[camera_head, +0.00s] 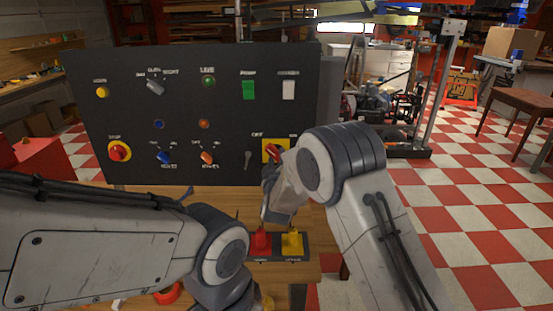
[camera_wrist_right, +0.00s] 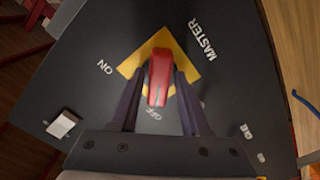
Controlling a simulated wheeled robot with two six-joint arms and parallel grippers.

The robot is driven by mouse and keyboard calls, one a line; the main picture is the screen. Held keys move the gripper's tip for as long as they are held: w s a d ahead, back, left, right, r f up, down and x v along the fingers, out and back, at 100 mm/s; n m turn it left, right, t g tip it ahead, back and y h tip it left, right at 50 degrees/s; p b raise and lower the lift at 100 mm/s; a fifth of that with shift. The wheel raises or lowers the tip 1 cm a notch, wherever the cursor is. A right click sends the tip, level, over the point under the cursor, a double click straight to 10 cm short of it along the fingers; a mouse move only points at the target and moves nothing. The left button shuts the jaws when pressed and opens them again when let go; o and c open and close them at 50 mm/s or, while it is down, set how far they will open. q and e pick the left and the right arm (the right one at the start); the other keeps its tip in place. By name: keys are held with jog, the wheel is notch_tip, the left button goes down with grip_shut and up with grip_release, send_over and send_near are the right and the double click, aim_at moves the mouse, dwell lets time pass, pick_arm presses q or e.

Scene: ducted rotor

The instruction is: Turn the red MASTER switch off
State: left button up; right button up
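The MASTER switch (camera_head: 273,150) is a red handle on a yellow plate, low on the right of the black panel (camera_head: 180,112). In the right wrist view the red handle (camera_wrist_right: 160,78) stands over the yellow diamond plate (camera_wrist_right: 131,66), its near end towards the OFF lettering. ON is at the upper left. My right gripper (camera_wrist_right: 160,72) has one finger on each side of the handle, with narrow gaps seeming to show. In the head view my right wrist partly hides the gripper (camera_head: 270,170). My left arm reaches in low at the left; its fingertips are out of frame.
The panel also carries a STOP knob (camera_head: 119,152), a green switch (camera_head: 249,90), a white switch (camera_head: 289,90) and a grey lever (camera_head: 248,160) close left of MASTER. Below stand a red part (camera_head: 261,243) and a yellow part (camera_head: 292,243) on a dark base.

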jog(key=shift+o, duration=0.3)
jog(key=s+b, duration=0.2)
jog(key=s, duration=0.8)
jog(key=shift+s, duration=0.25)
